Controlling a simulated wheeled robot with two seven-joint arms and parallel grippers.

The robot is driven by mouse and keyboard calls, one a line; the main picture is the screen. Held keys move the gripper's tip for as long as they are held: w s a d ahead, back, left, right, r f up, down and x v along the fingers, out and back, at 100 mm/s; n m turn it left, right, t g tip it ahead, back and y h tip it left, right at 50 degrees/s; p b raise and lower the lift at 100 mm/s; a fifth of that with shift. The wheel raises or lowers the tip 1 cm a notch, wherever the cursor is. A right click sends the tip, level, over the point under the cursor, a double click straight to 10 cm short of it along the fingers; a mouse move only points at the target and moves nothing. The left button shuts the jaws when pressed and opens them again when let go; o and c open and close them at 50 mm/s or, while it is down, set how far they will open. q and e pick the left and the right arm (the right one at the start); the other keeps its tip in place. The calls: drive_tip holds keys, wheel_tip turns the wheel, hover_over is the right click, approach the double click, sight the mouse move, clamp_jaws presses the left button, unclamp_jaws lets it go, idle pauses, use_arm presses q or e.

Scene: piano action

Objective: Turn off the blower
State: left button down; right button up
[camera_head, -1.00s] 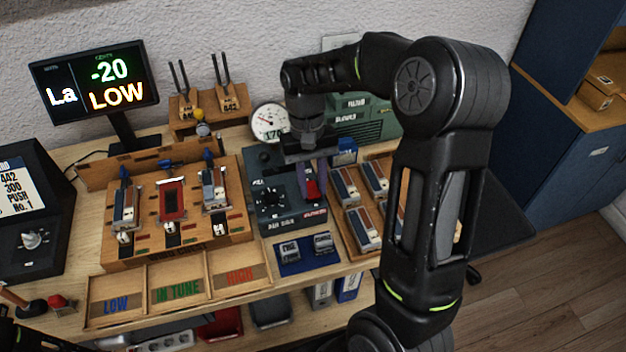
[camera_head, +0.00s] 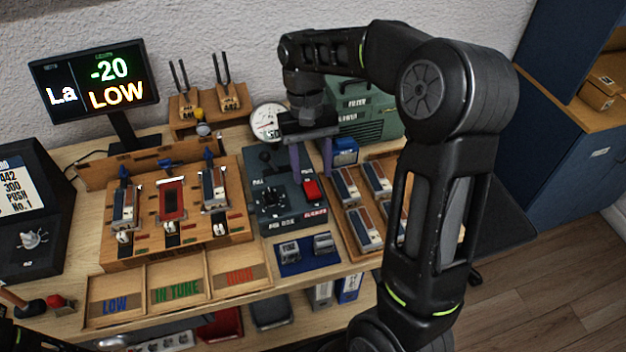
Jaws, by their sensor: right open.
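The dark blower control box (camera_head: 287,212) stands on the bench, right of the wooden reed stand. It has a red rocker switch (camera_head: 311,190) on its right side and a black knob (camera_head: 268,198) on its left. My right gripper (camera_head: 311,168) points down above the rear right of the box, its two purple fingers apart and empty, just behind the red switch. The round pressure gauge (camera_head: 268,121) stands behind the box. The green blower housing (camera_head: 372,121) is partly hidden by my right arm. My left gripper is not clearly visible.
A wooden tray of reeds (camera_head: 357,236) lies right of the box, partly behind my right arm. A blue mat (camera_head: 296,261) with two small metal pieces lies in front. Sorting trays (camera_head: 179,291) are front left. The screen (camera_head: 94,82) reads -20 LOW.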

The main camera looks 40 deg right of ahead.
sight(311, 186)
drive_tip(key=p+v, duration=0.2)
drive_tip(key=v, duration=0.1)
drive_tip(key=shift+r+p, duration=0.3)
idle(0.3)
